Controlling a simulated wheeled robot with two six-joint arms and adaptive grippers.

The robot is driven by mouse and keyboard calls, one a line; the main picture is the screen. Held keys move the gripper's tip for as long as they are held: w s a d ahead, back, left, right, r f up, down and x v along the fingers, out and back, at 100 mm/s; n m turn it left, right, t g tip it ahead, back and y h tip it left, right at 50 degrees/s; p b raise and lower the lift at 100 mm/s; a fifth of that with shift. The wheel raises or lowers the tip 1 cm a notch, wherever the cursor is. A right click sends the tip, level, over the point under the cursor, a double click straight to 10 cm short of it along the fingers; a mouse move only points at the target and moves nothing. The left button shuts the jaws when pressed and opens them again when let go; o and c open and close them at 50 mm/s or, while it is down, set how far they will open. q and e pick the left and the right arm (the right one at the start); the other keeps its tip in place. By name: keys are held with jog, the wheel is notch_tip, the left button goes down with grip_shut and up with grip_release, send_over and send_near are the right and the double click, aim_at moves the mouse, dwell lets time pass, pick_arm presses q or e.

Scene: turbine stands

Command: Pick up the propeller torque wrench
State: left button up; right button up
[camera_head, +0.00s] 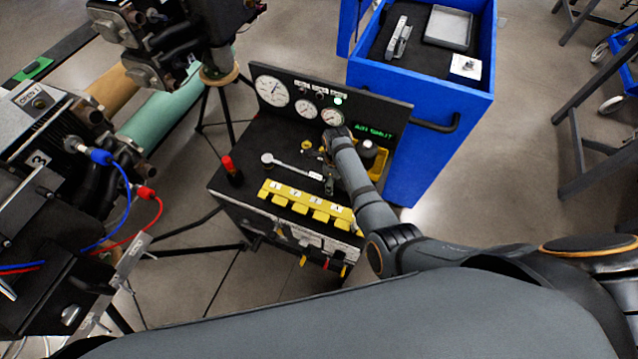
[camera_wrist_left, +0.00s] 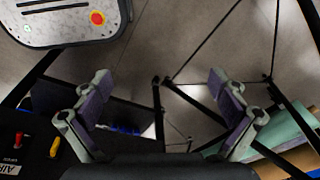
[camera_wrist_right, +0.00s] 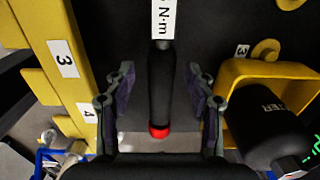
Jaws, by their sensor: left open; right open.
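The torque wrench (camera_head: 291,168) lies on the dark top of the test cart, with a round head at the left, a metal shaft and a white label. Its handle end is partly hidden by my right arm in the head view. In the right wrist view its black handle (camera_wrist_right: 161,85) with a red end runs between the fingers of my right gripper (camera_wrist_right: 162,98). That gripper is open, with gaps on both sides of the handle. My left gripper (camera_wrist_left: 163,108) is open and empty above floor and stand legs, outside the head view.
A numbered yellow rack (camera_head: 306,202) runs along the cart's front, and a yellow holder (camera_wrist_right: 276,76) with a black bottle stands beside the handle. A gauge panel (camera_head: 330,110) rises behind. A blue cabinet (camera_head: 434,130) stands right, and engine stands fill the left.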

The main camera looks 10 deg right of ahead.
jog(key=shift+w+f, duration=0.1)
jog(key=shift+f, duration=0.8)
jog(key=shift+r, duration=0.15)
jog(key=c, duration=0.8)
pick_arm(q)
jog(key=shift+s+f, duration=0.65)
jog(key=shift+f, duration=0.25)
pick_arm(e)
grip_shut()
